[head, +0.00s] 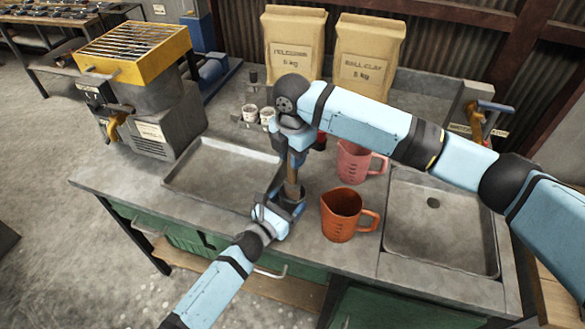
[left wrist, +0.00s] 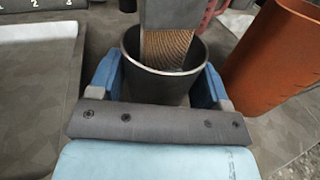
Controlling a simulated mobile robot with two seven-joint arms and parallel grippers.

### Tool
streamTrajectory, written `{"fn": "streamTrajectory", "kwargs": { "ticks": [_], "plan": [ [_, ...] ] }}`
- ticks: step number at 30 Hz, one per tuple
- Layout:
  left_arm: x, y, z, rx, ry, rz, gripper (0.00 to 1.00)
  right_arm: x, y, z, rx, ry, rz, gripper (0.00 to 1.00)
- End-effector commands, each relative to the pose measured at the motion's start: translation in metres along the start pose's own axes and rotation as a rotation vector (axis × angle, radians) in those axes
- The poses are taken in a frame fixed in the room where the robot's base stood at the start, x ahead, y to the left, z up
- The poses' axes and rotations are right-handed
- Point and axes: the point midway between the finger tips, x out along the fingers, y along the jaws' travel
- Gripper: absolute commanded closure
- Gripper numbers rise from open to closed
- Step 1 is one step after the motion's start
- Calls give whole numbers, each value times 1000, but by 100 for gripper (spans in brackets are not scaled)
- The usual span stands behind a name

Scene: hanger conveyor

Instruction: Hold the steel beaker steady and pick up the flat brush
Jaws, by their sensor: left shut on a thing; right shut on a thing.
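The steel beaker (left wrist: 160,88) stands upright between the blue fingers of my left gripper (left wrist: 160,80), which is shut on it. In the head view the beaker (head: 291,196) and my left gripper (head: 279,210) are at the tray's right edge. The flat brush (left wrist: 168,18) is upright, with its grey metal band above the rim and its brown bristles down inside the beaker mouth. My right gripper (head: 296,158) is above the beaker and shut on the brush (head: 292,180). The exact grip on the brush is hidden.
An orange jug (head: 342,216) stands close to the beaker's right, with a pink jug (head: 354,162) behind it. A shallow metal tray (head: 196,191) lies left. A sink (head: 440,232) is at right. White cups (head: 258,116) and two paper bags (head: 292,48) stand behind.

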Motion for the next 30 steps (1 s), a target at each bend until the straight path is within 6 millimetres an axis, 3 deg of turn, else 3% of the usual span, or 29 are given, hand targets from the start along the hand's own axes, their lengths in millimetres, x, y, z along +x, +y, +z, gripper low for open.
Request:
{"fn": "streamTrajectory", "kwargs": {
  "ticks": [7,18,19,22,30],
  "plan": [
    [0,0,-1,1,1,0,59,-40,0,0,-1,-1,0,100],
    [0,0,-1,1,1,0,59,-48,0,0,-1,0,-1,100],
    [0,0,-1,1,1,0,22,-48,0,0,-1,0,-1,100],
    [0,0,0,1,1,0,0,-48,0,0,-1,0,-1,100],
    [-3,0,-1,0,1,0,0,-48,0,0,-1,0,-1,100]
  ]
}}
